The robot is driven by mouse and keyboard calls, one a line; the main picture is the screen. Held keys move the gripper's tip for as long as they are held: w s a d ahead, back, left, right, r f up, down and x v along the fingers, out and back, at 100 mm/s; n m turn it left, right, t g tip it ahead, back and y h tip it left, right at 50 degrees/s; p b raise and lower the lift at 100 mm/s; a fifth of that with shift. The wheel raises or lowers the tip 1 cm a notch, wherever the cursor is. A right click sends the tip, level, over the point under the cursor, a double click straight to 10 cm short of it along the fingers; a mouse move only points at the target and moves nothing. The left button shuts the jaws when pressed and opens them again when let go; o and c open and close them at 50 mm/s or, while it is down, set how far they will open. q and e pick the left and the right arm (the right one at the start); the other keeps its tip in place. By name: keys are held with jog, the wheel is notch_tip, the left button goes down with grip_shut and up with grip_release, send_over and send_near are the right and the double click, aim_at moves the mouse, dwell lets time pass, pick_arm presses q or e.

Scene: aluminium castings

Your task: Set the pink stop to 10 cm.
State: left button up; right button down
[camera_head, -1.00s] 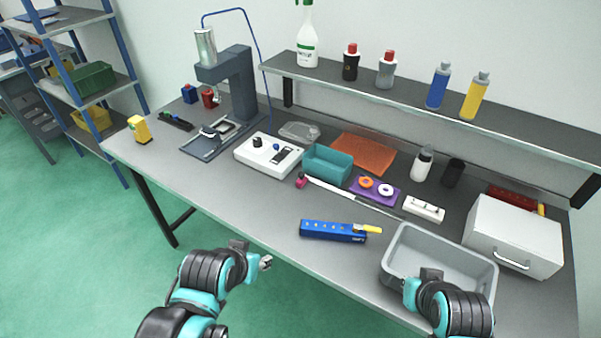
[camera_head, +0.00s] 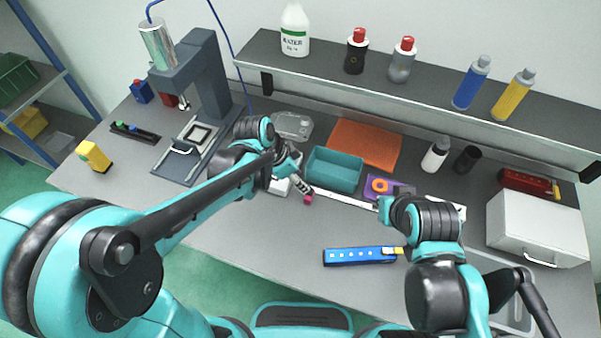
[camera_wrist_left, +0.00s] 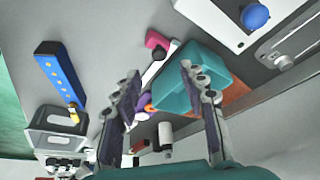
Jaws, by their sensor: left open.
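The pink stop (camera_head: 308,199) sits at the left end of a thin white rail (camera_head: 345,198) on the table, in front of the teal bin. In the left wrist view the pink stop (camera_wrist_left: 157,41) shows beyond and between the fingertips, with the white rail (camera_wrist_left: 153,72) running away from it. My left gripper (camera_wrist_left: 158,76) is open and empty; in the head view it (camera_head: 300,182) is just behind the stop, apart from it as far as I can tell. Scale marks on the rail are too small to read. My right gripper (camera_head: 384,206) is near the rail's right part; its fingers are unclear.
The teal bin (camera_head: 334,170) stands close behind the rail. A purple tray with an orange ring (camera_head: 380,185) lies right of the bin. A blue block (camera_head: 360,256) lies in front. The white control box is mostly hidden by my left arm. The front left table is clear.

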aim_at(309, 194)
pick_arm(q)
jog(key=b+x, duration=0.2)
jog(key=x, duration=0.5)
jog(key=shift+f, duration=0.1)
jog(key=shift+d, duration=0.1)
grip_shut()
